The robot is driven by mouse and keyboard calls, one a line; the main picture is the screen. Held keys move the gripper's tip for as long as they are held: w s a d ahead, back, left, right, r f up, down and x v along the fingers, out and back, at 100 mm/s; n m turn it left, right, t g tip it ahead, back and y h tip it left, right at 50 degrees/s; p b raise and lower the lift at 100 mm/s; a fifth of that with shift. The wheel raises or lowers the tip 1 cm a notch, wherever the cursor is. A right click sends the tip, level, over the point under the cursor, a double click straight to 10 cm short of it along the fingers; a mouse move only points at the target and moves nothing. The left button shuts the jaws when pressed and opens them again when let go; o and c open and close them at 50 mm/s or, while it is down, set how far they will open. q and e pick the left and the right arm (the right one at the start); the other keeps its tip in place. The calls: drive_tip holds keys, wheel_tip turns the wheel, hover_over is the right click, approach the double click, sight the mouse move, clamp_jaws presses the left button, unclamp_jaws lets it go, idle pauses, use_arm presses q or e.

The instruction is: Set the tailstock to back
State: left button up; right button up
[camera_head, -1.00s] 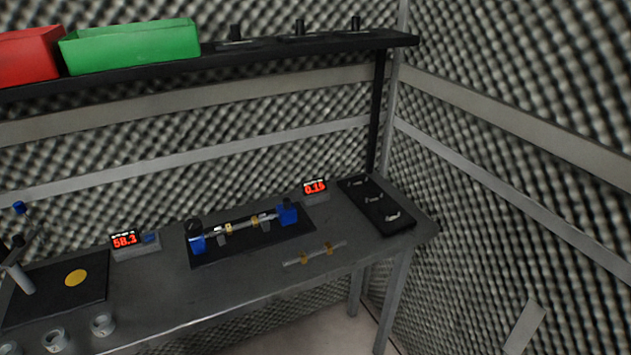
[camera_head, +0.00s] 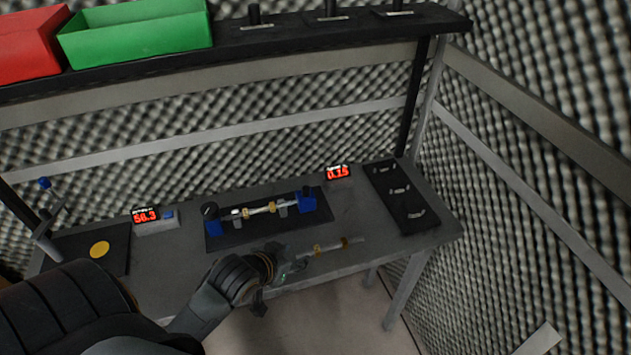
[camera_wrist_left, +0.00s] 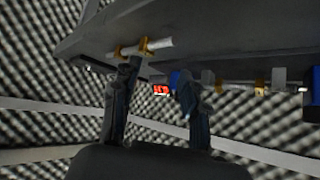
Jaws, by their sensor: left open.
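The fixture on the black base plate (camera_head: 240,234) has a blue block at each end. The tailstock appears to be the right blue block (camera_head: 306,203), and the left blue block (camera_head: 212,226) carries a dark knob. A shaft with gold rings (camera_head: 262,209) lies between them on light supports. My left gripper (camera_head: 285,268) is open over the table's front edge, in front of the fixture and apart from it. In the left wrist view its two fingers (camera_wrist_left: 157,78) are spread, with the right-hand blue block (camera_wrist_left: 176,79) partly hidden behind one. My right gripper is not in view.
A loose shaft with gold rings (camera_head: 333,246) lies just right of my left gripper; it also shows close to a finger in the left wrist view (camera_wrist_left: 142,47). Red displays (camera_head: 338,173) (camera_head: 146,216) stand behind. A black tray (camera_head: 402,198) is at right, and a shelf (camera_head: 300,38) overhangs the back.

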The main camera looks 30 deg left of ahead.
sight(305, 189)
use_arm(q)
drive_tip(key=w+a+r+n+t, duration=0.1)
drive_tip(key=w+a+r+t, duration=0.35)
drive_tip(key=w+a, duration=0.3)
drive_tip(key=shift+g+y, duration=0.25)
drive_tip(key=shift+y, duration=0.15)
drive_tip(key=p+x, duration=0.1)
drive_tip(key=x, duration=0.5)
drive_tip(key=p+x, duration=0.1)
drive_tip(key=x, duration=0.6)
drive_tip(key=shift+r, duration=0.25)
clamp_jaws()
